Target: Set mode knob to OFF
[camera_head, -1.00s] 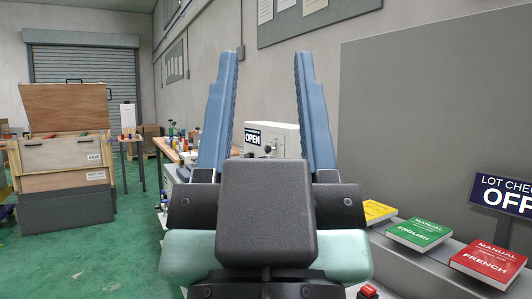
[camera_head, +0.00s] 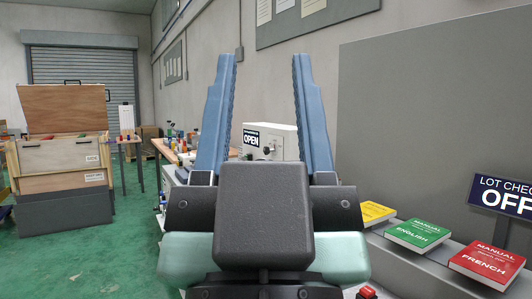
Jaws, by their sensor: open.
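My gripper (camera_head: 262,60) is in the middle of the view, its two blue fingers spread wide with nothing between them. Behind it stands a white box-shaped machine (camera_head: 284,140) with an "OPEN" sign (camera_head: 251,138) on its front left. A small dark knob-like part (camera_head: 267,150) shows on the machine between the fingers; I cannot tell whether it is the mode knob or read its setting. The machine's lower part is hidden by my gripper. The gripper appears apart from the machine.
A grey shelf at the right holds a yellow manual (camera_head: 374,212), a green one (camera_head: 418,234) and a red one (camera_head: 486,262). A partly cut-off sign (camera_head: 502,194) reads "LOT CHEC… OFF". A wooden crate (camera_head: 62,155) stands left. Green floor (camera_head: 100,262) is open there.

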